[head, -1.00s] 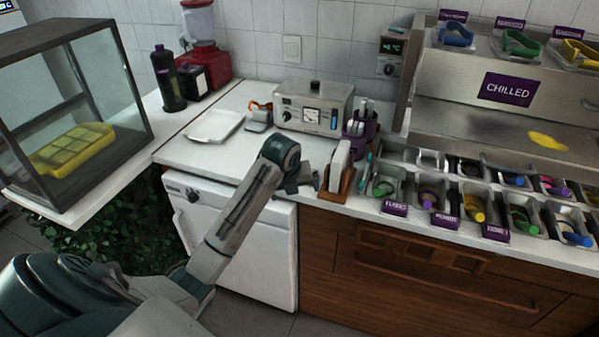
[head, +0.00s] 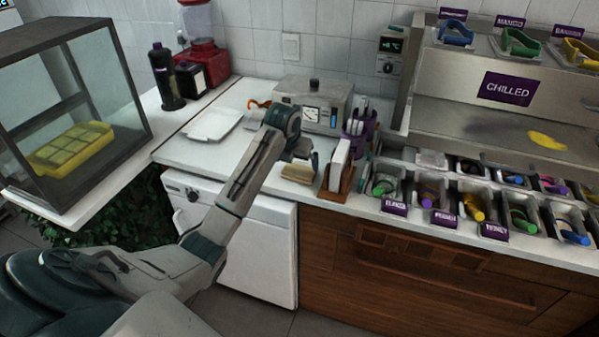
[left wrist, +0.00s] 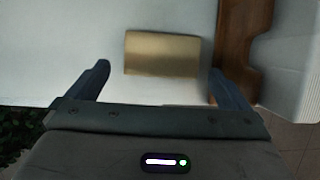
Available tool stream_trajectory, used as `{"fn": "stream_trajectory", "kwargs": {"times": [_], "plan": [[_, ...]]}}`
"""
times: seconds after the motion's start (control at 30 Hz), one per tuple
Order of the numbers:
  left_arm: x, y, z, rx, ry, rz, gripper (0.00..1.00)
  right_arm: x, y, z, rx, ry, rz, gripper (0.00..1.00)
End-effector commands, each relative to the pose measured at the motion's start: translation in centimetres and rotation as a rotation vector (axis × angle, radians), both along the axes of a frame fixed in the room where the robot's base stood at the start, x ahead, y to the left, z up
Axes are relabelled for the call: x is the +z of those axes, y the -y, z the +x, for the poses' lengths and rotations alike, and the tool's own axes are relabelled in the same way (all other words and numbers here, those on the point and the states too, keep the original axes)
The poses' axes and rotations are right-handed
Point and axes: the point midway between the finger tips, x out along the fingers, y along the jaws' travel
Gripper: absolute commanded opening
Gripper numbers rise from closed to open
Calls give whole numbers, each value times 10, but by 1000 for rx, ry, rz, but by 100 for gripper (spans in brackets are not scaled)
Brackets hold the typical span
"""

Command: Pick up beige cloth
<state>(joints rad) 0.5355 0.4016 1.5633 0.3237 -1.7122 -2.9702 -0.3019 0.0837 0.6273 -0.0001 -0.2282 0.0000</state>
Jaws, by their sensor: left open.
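The beige cloth (head: 298,173) lies folded on the white counter, just left of the wooden holder. In the left wrist view the cloth (left wrist: 162,54) is a tan rectangle in front of and between my spread fingers. My left gripper (left wrist: 158,80) is open and empty, and its fingertips are near the cloth's lower edge. In the head view my left gripper (head: 303,156) is over the counter just above the cloth and partly hidden by its own arm. My right gripper is in neither view.
The wooden holder (head: 335,185) with white contents stands close right of the cloth. A steel appliance (head: 322,95) and purple caddy (head: 357,140) stand behind. A white tray (head: 211,124) lies to the left. Topping bins with purple labels line the right side.

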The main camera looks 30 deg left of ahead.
Motion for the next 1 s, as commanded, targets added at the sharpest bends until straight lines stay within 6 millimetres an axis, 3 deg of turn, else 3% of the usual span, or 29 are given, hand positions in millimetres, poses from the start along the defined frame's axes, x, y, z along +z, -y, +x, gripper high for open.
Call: {"fn": "stream_trajectory", "kwargs": {"times": [0.33, 0.6, 0.63, 0.8, 1.0], "plan": [[-42, -1, 18, 2, -4, -2, 100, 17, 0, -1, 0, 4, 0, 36], [-47, -1, 20, 1, -1, -1, 100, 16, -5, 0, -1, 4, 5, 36], [-47, -1, 20, 1, -1, -1, 98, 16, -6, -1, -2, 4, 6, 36], [-47, -1, 20, 1, -1, -1, 68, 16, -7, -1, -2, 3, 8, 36], [-46, -1, 20, 1, -1, -1, 68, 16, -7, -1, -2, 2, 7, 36]]}}
